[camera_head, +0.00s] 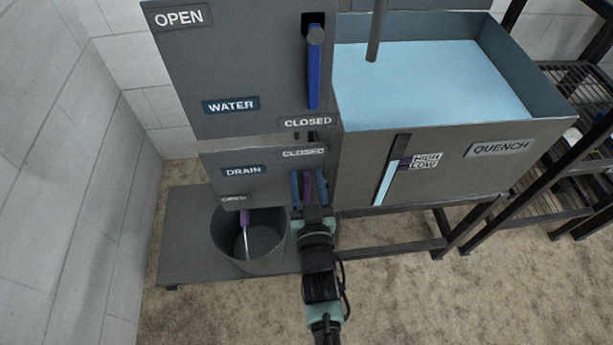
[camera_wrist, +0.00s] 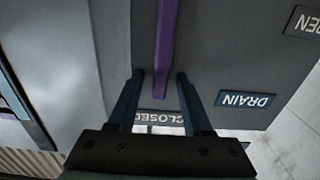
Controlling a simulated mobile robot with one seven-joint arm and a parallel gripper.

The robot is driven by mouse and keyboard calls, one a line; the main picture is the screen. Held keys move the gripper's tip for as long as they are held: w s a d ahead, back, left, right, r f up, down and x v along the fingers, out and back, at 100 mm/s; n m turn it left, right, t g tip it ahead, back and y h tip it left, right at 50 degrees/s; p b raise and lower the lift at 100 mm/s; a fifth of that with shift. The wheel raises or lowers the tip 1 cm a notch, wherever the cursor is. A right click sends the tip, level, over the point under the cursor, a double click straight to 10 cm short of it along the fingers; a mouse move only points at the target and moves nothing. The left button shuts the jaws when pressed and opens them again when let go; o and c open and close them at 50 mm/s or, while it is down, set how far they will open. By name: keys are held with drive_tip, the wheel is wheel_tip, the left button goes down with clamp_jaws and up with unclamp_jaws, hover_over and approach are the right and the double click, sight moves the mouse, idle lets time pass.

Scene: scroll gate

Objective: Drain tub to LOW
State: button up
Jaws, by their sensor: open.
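The grey QUENCH tub (camera_head: 440,160) holds pale blue water (camera_head: 430,85). Its slanted gauge (camera_head: 386,182) shows pale blue up to about the HIGH and LOW labels (camera_head: 424,160). The purple drain lever (camera_head: 307,185) is on the DRAIN panel (camera_head: 215,170), largely hidden by my gripper in the head view. My gripper (camera_head: 309,180) is open, with one blue finger on each side of the lever. The wrist view shows the lever (camera_wrist: 165,45) between the fingertips (camera_wrist: 160,77), its end near the CLOSED label (camera_wrist: 166,117). Contact cannot be told.
A dark bucket (camera_head: 222,240) stands on a low platform (camera_head: 185,235). A purple spout (camera_head: 244,217) with a thin pale streak below hangs over it. The blue WATER lever (camera_head: 314,70) hangs above, its end by CLOSED. A dark rack (camera_head: 575,120) stands right.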

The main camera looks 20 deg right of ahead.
clamp_jaws()
idle(1.4)
